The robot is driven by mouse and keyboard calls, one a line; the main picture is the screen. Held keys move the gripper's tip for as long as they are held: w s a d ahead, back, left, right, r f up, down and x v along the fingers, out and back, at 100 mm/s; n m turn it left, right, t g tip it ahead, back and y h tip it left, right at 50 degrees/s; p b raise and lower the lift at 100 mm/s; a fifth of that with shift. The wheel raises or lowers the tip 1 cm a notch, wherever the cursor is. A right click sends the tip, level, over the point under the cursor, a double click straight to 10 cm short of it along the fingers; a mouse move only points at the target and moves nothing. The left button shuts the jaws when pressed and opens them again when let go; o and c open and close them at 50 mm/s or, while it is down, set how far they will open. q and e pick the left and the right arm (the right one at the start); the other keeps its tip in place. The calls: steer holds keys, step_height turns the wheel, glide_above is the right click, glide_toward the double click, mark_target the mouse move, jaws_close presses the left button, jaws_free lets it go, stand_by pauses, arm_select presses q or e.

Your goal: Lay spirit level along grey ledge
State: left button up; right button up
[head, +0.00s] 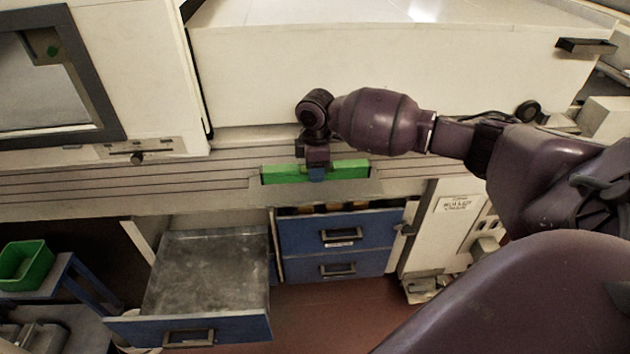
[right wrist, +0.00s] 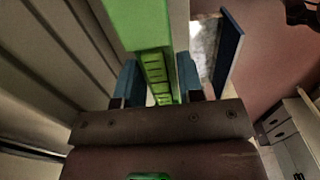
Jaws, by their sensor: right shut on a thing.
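The spirit level (head: 345,170) is a long green bar, lying left to right in the head view. My right gripper (head: 317,174) is shut on it near its middle, with blue fingers on both sides. In the right wrist view, the green level (right wrist: 143,30) runs away between the fingers of the gripper (right wrist: 158,88). The level is over or on the grey grooved ledge (head: 110,186) and roughly parallel to it. I cannot tell whether it touches the ledge. The gripper hides part of the level. My left gripper is not in view.
A pale machine housing (head: 260,75) rises behind the ledge. Below stand blue drawers (head: 300,238), and an open drawer (head: 205,285) juts out at the left. A green bin (head: 25,268) stands on a blue-framed stand at far left. The ledge left of the level is clear.

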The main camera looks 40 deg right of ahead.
mark_target(316, 190)
step_height(316, 190, down, 4)
steer(key=shift+f+b, duration=0.1)
steer(key=shift+b, duration=0.25)
steer(key=shift+f, duration=0.1)
steer(key=o, duration=1)
steer(key=shift+o, duration=0.2)
